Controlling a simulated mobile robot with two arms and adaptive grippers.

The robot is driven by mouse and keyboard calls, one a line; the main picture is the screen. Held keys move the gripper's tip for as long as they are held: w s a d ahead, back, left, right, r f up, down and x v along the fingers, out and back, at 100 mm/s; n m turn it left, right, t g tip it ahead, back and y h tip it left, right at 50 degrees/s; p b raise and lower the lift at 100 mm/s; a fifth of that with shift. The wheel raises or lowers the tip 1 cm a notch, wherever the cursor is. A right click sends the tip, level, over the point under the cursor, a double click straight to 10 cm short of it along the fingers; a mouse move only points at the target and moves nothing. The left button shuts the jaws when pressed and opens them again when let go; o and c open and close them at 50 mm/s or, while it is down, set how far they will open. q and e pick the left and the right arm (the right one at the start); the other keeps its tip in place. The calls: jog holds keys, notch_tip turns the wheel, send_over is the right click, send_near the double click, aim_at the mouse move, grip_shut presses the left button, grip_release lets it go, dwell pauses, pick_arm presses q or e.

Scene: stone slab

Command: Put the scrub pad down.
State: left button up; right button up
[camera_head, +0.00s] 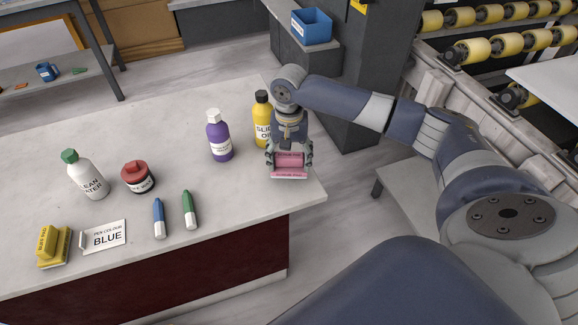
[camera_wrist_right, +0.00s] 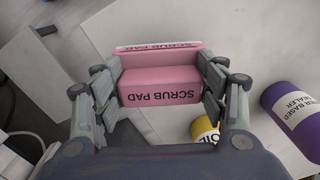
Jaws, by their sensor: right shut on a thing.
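The pink scrub pad (camera_head: 290,162) is in my right gripper (camera_head: 289,158) at the right end of the stone slab (camera_head: 330,192). In the right wrist view the pad (camera_wrist_right: 160,86) sits between both fingers of the gripper (camera_wrist_right: 160,92), its label facing the camera. The fingers are shut on its two sides. I cannot tell whether the pad touches the slab or is just above it. My left gripper is not in view.
A yellow bottle (camera_head: 262,118) stands close to my right gripper, with a purple bottle (camera_head: 219,138) left of it. A white bottle (camera_head: 87,177), red-lidded jar (camera_head: 138,177), blue pen (camera_head: 159,219), green pen (camera_head: 189,210), card (camera_head: 104,237) and yellow pad (camera_head: 53,247) are further left.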

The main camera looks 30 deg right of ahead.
aim_at(289, 168)
jog(key=shift+f, duration=1.75)
jog(key=o, duration=1)
jog(key=shift+f, duration=0.1)
notch_tip(289, 168, up, 12)
jog(key=shift+r, duration=0.15)
